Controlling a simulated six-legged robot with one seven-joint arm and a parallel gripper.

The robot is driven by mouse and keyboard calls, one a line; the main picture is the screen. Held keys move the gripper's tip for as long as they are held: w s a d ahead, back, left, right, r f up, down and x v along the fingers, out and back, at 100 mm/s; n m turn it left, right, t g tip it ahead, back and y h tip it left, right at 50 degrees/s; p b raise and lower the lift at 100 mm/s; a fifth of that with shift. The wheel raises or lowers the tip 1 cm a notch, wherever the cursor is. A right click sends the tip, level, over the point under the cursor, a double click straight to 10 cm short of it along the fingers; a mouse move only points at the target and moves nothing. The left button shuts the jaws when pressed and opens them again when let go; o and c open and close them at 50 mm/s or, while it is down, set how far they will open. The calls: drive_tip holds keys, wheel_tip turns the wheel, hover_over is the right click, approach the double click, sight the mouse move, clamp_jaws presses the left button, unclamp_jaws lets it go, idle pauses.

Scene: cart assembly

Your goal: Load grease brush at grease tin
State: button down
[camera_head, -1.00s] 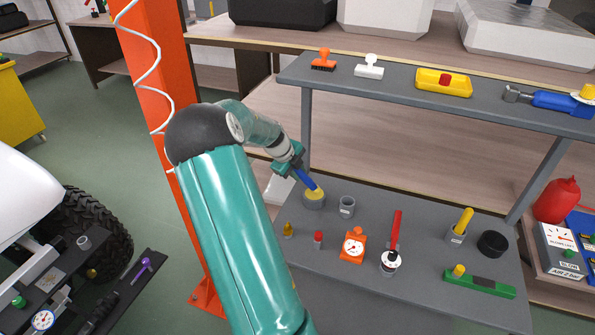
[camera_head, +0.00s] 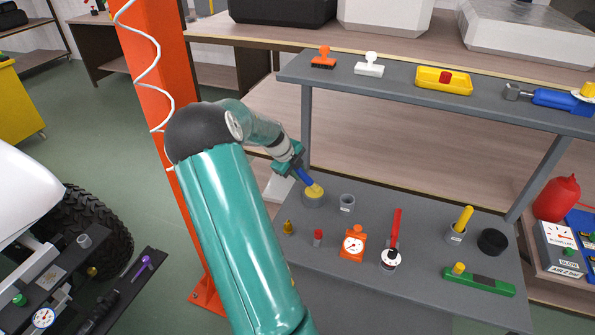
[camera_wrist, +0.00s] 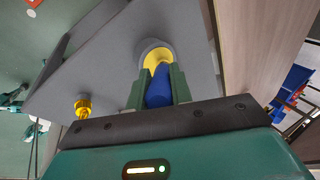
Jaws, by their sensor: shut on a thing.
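My gripper (camera_head: 297,170) is shut on the blue handle of the grease brush (camera_head: 306,178), whose yellow end points down and to the right. The grease tin (camera_head: 313,200) is a grey round tin at the back left of the grey lower shelf. The brush's yellow end is at the tin's top; I cannot tell how deep it sits. In the wrist view my gripper (camera_wrist: 158,92) has its two green fingers on either side of the blue handle (camera_wrist: 159,88). The yellow end (camera_wrist: 157,58) lies over the round tin (camera_wrist: 153,43), hiding part of it.
Close to the tin stand a small grey cup (camera_head: 347,203), a brass fitting (camera_head: 288,228), a red-capped piece (camera_head: 318,238) and an orange gauge (camera_head: 353,243). An orange post (camera_head: 160,110) rises at left. The upper shelf (camera_head: 400,88) overhangs behind.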

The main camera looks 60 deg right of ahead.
drive_tip(key=shift+r, duration=0.1)
drive_tip(key=shift+r, duration=3.4)
